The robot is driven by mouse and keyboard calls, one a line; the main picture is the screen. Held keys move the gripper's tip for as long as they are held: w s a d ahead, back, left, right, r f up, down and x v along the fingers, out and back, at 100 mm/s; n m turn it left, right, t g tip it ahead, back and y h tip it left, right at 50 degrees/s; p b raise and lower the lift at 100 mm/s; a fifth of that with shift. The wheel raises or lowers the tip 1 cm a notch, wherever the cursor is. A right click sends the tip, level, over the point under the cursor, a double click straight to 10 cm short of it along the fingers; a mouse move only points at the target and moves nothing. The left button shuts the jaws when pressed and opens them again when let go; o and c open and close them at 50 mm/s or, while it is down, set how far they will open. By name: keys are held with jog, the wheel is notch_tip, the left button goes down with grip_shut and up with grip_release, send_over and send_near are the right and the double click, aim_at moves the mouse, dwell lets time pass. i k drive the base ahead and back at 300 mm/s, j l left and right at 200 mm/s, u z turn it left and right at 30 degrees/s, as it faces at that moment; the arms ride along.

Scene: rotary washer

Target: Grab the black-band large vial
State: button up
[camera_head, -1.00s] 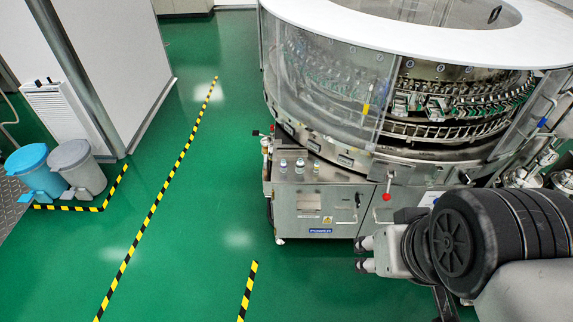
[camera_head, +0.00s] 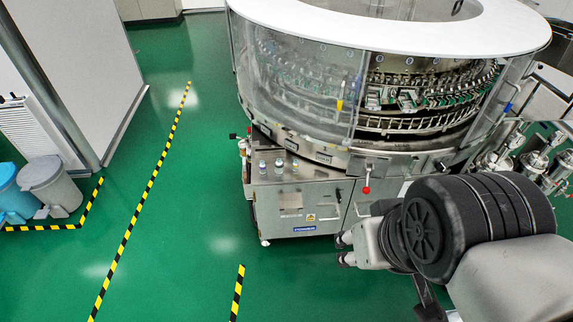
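Several small vials (camera_head: 279,164) stand upright on the steel ledge at the front left of the rotary washer (camera_head: 298,205). They are too small for me to make out a black band or tell which one is large. My gripper (camera_head: 342,249) is at the lower middle right, in front of the washer's lower cabinet in the picture. It points left, with its two fingertips apart and nothing seen between them. It is to the right of the vials and lower in the picture, clear of them.
A red-knobbed lever (camera_head: 366,190) sticks out of the washer front near my gripper. The washer's clear guard (camera_head: 300,85) rises behind the ledge. Blue and grey bins (camera_head: 60,188) stand far left. Green floor with striped tape (camera_head: 150,185) is free left of the washer.

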aim_at(278, 164)
jog(key=i+j+z, duration=0.25)
jog(key=i, duration=0.45)
jog(key=i+j+z, duration=0.3)
jog(key=i+j, duration=0.3)
